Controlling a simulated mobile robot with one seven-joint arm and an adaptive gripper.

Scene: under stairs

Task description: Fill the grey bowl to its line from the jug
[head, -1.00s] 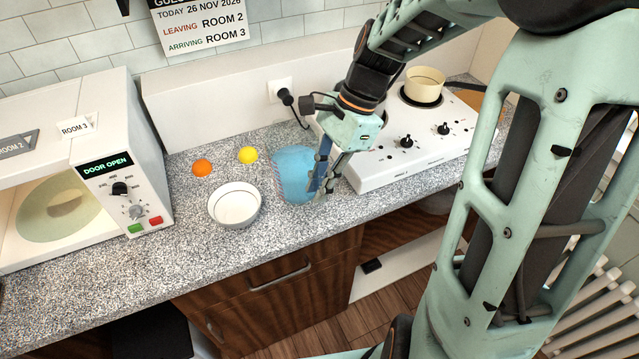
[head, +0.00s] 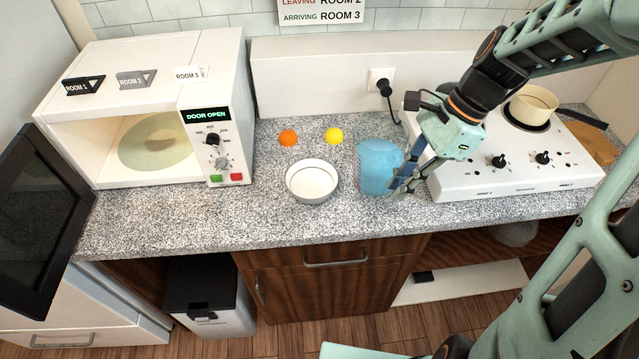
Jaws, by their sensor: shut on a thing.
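The grey bowl (head: 311,191), pale with a dark line near its rim, stands upright on the speckled counter. Its inside looks white, and I see no liquid in it. The jug (head: 377,168), see-through with blue contents, stands upright just right of the bowl, with a small gap between them. My gripper (head: 404,180) is at the jug's right side, shut on it. The part of the jug behind the fingers is hidden.
An orange ball (head: 288,138) and a yellow ball (head: 334,135) lie behind the bowl. A microwave (head: 215,130) with its door open stands left. A white hob (head: 500,178) bearing a cream pot (head: 533,104) stands right. The counter (head: 200,225) is clear in front.

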